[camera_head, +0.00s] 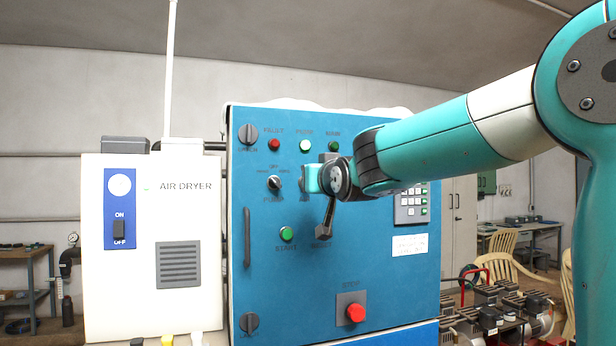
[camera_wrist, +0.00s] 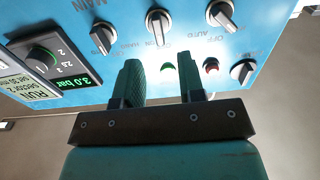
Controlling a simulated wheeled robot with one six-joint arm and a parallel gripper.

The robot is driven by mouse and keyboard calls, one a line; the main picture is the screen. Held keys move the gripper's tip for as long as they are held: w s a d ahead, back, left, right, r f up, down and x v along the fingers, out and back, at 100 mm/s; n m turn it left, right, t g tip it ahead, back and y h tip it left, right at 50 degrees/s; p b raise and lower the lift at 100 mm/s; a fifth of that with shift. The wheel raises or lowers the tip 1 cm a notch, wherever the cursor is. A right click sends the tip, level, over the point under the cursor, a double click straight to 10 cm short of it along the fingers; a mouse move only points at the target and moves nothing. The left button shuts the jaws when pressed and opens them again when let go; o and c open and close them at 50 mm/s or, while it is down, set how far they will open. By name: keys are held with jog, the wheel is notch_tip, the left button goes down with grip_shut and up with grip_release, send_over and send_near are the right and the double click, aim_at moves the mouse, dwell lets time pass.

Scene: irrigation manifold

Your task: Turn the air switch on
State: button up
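The white air dryer (camera_head: 158,265) stands at the left in the head view. Its blue plate carries a dark rocker switch (camera_head: 119,229) between ON above and OFF below; I cannot tell which side is pressed. No knob on the blue cabinet (camera_head: 270,270) shows a readable AIR label. In the wrist view, the cabinet has a MAIN knob (camera_wrist: 102,38), a middle knob (camera_wrist: 158,27) and an OFF/AUTO knob (camera_wrist: 221,15). My gripper (camera_wrist: 161,68) is open and empty, facing these knobs without visibly holding any. In the head view its fingers are mostly hidden.
A red stop button (camera_head: 355,312) and green start button (camera_head: 287,233) project from the cabinet. A vertical handle (camera_head: 247,237) is near its left edge. A display (camera_wrist: 80,80) reads 3.0 bar. Chairs and pumps stand at the right.

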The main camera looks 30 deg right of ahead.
jog(key=shift+p+x, duration=1.1)
jog(key=shift+x, duration=2)
jog(key=shift+f, duration=0.1)
